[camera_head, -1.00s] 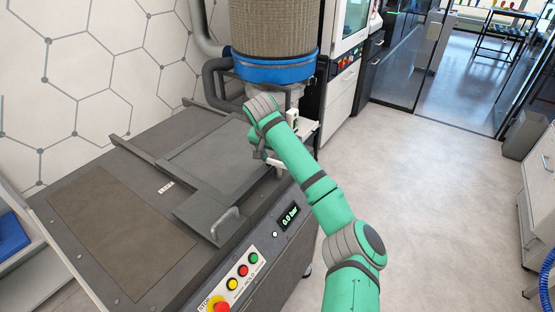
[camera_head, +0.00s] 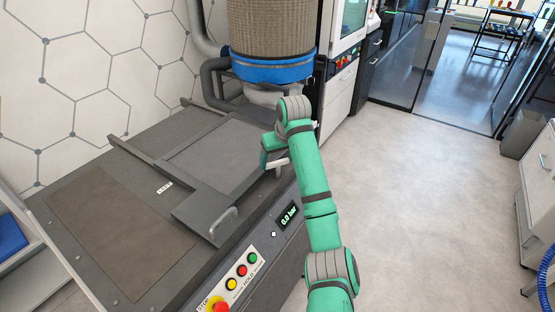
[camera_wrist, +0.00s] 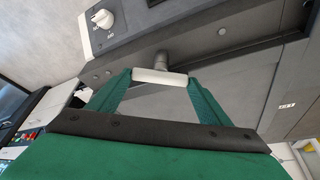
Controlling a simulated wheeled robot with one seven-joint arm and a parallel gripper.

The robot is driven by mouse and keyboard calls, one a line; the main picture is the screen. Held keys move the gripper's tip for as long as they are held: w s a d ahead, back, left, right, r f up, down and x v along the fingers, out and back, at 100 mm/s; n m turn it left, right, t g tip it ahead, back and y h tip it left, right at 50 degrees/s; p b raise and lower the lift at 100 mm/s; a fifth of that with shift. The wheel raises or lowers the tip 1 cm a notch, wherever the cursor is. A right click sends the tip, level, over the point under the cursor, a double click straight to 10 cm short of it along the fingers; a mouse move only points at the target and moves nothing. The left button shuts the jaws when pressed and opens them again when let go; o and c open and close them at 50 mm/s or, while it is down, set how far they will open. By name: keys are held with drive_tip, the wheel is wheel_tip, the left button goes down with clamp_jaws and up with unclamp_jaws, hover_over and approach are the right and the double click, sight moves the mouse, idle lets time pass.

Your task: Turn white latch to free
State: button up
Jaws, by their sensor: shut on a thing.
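The white latch (camera_wrist: 160,77) is a short pale bar on a grey round stem, at the top middle of the wrist view. My gripper (camera_wrist: 159,83) has its two green fingers at the two ends of the bar and is shut on it. In the head view my gripper (camera_head: 277,162) is at the right edge of the machine's top, beside the grey sliding plate.
The grey machine (camera_head: 92,231) has a metal handle (camera_head: 224,225), a pressure display (camera_head: 288,215) and coloured buttons on its front. A white knob (camera_wrist: 103,18) shows in the wrist view. A blue-banded hose column (camera_head: 273,68) stands behind.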

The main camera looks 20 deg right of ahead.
drive_tip(key=n, duration=0.2)
drive_tip(key=n+y, duration=0.1)
drive_tip(key=n, duration=0.1)
drive_tip(key=n+g+y, duration=0.1)
drive_tip(key=n, duration=0.1)
drive_tip(key=shift+d, duration=0.25)
drive_tip(key=shift+w+n, duration=0.1)
drive_tip(key=shift+n, duration=0.2)
drive_tip(key=o, duration=1)
drive_tip(key=shift+o, duration=0.2)
drive_tip(key=v, duration=1.1)
drive_tip(key=shift+d, duration=0.2)
drive_tip(key=shift+w+f, duration=0.1)
